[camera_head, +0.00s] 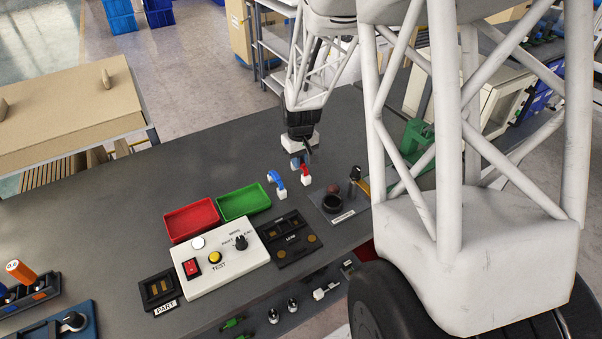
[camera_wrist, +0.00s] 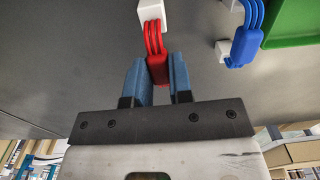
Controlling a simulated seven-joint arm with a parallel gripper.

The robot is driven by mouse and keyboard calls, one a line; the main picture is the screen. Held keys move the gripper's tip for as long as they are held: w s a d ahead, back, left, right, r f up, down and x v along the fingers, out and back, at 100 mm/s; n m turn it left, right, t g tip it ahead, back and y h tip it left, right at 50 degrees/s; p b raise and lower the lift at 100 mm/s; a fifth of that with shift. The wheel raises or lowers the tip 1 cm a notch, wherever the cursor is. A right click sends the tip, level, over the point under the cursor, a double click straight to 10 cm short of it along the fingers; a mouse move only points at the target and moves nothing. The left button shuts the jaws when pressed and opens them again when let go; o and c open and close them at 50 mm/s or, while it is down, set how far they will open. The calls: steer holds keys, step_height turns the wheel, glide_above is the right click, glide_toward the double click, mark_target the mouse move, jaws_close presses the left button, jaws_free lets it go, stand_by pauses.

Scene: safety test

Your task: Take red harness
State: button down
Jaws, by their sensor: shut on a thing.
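The red harness (camera_wrist: 157,66) has a red body, red wires and a white connector end. In the wrist view its red body sits between the blue fingers of my gripper (camera_wrist: 157,80), which are shut on it. In the head view the red harness (camera_head: 305,173) shows just below my gripper (camera_head: 301,161), over the grey table. I cannot tell whether it still touches the table. The blue harness (camera_head: 276,181) lies just to its left, apart from the gripper; it also shows at the upper right of the wrist view (camera_wrist: 245,45).
A red tray (camera_head: 192,219) and a green tray (camera_head: 244,202) lie left of my gripper. A white test box (camera_head: 219,258) with switch and knob stands in front of them. A dark stand (camera_head: 338,205) with tools is at the right. The table's left middle is clear.

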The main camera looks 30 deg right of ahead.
steer(key=shift+r, duration=2.55)
